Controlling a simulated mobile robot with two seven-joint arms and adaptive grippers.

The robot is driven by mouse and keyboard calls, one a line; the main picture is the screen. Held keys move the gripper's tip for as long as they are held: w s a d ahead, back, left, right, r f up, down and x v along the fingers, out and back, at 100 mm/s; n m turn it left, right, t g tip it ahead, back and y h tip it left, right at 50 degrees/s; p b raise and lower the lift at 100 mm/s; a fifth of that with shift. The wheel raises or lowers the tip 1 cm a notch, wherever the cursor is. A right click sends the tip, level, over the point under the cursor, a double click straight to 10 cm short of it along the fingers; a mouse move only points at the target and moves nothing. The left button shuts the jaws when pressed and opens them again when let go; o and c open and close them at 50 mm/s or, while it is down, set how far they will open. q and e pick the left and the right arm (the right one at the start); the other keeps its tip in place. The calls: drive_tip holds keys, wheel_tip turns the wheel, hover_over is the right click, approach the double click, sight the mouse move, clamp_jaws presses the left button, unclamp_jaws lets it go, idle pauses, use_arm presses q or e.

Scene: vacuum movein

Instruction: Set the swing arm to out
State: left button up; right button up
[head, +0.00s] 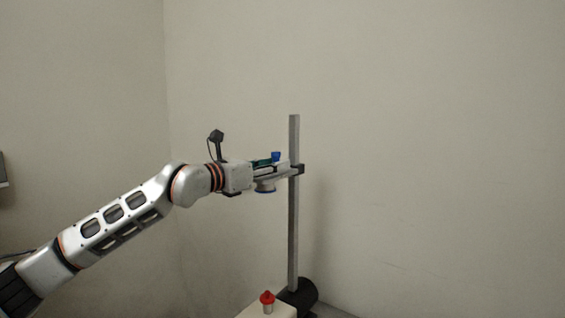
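A grey vertical post (294,235) stands right of centre. Partway up it is a small black piece (301,170), level with my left gripper. My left gripper (282,170) reaches in from the left, its fingers pointing right and ending close to the post. A blue knob (276,156) shows just above the fingers, and a pale round part with a blue rim (265,187) shows just below them. These may belong to the swing arm, which is largely hidden behind the gripper. Whether the fingers are open, shut or touching it cannot be told. My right gripper is out of view.
At the bottom, a red-topped metal fitting (267,302) stands on a cream-coloured box (250,312). A black cylinder (305,293) lies by the post's foot. Bare walls are behind; the space right of the post is clear.

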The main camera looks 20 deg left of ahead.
use_arm(q)
drive_tip(key=shift+w+d, duration=0.25)
drive_tip(key=shift+w, duration=0.15)
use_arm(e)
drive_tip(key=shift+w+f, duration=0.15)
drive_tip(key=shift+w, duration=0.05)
use_arm(q)
drive_tip(key=shift+s, duration=0.1)
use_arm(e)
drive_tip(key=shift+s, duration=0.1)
use_arm(q)
clamp_jaws()
